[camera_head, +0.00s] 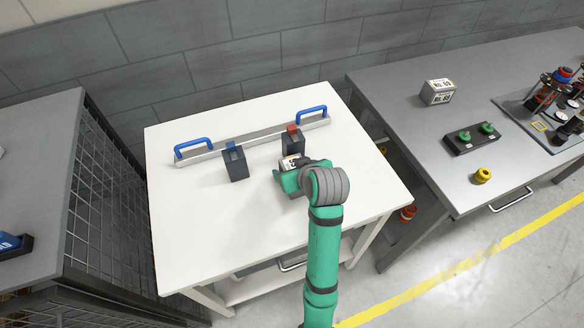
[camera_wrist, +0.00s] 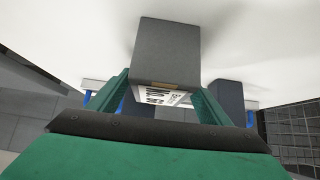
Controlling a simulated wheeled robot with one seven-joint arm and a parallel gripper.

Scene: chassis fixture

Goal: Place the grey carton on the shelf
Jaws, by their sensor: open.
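A grey carton with a printed white label stands on the white table. It shows in the wrist view (camera_wrist: 167,52) between my two green fingers. In the head view only its labelled part (camera_head: 290,163) shows beside my gripper, which hides the rest. My gripper (camera_head: 287,177) is open, with its fingers on either side of the carton; I cannot tell whether they touch it. A second labelled grey carton (camera_head: 438,92) stands on the grey bench at the right. A low white shelf board (camera_head: 245,289) shows under the white table.
A dark block with a blue top (camera_head: 235,162) and one with a red top (camera_head: 293,140) stand near a metal bar (camera_head: 253,140) with blue handles. The white table's (camera_head: 205,235) front left is clear. The grey bench (camera_head: 400,125) holds several parts.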

